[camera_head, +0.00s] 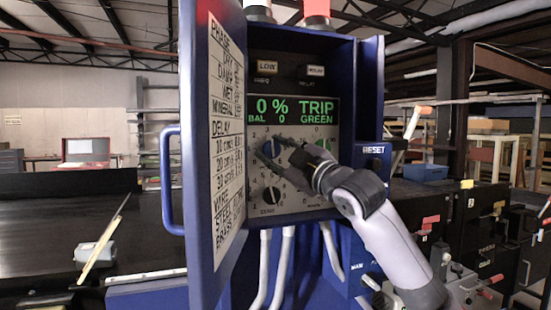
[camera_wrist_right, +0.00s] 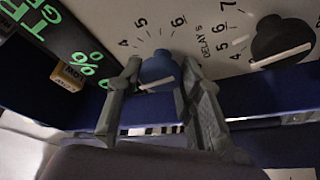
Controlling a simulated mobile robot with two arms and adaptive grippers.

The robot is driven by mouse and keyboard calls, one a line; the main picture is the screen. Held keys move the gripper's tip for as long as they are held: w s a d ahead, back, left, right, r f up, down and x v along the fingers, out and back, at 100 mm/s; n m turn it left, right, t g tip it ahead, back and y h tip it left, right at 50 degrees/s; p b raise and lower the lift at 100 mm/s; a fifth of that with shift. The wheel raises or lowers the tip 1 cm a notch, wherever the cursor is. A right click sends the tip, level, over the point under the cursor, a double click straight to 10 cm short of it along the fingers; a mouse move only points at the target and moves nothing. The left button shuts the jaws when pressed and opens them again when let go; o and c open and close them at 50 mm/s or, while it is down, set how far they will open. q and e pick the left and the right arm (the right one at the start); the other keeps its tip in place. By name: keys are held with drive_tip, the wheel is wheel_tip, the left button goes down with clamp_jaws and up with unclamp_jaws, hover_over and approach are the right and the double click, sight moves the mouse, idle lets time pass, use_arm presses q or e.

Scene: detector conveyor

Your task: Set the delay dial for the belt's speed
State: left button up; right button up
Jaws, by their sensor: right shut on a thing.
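The blue delay dial (camera_head: 268,148) is on the grey panel of the open blue control cabinet (camera_head: 368,90). My right gripper (camera_head: 277,153) reaches it from the right and is shut on it. In the right wrist view the fingers stand on either side of the blue dial (camera_wrist_right: 157,72), by the "DELAY S" lettering and the marks 4, 5 and 6. Its white pointer line shows; the exact setting is unclear. A card (camera_head: 226,130) on the open door has a DELAY list by belt speed, its values hard to read. My left gripper is not in view.
The display (camera_head: 290,110) reads 0 %, BAL 0, TRIP GREEN. The open door with its handle (camera_head: 170,180) stands left. The dark belt (camera_head: 50,220) lies beyond it.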

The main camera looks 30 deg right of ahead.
drive_tip(key=shift+w+a+f+m, duration=0.1)
drive_tip(key=shift+f+m, duration=0.1)
drive_tip(key=shift+m, duration=0.5)
drive_tip(key=o, duration=1.2)
drive_tip(key=shift+r, duration=0.1)
drive_tip(key=shift+c, duration=0.2)
drive_tip(key=shift+s, duration=0.2)
drive_tip(key=v, duration=1.1)
drive_tip(key=shift+s+f, duration=0.3)
drive_tip(key=shift+s, duration=0.05)
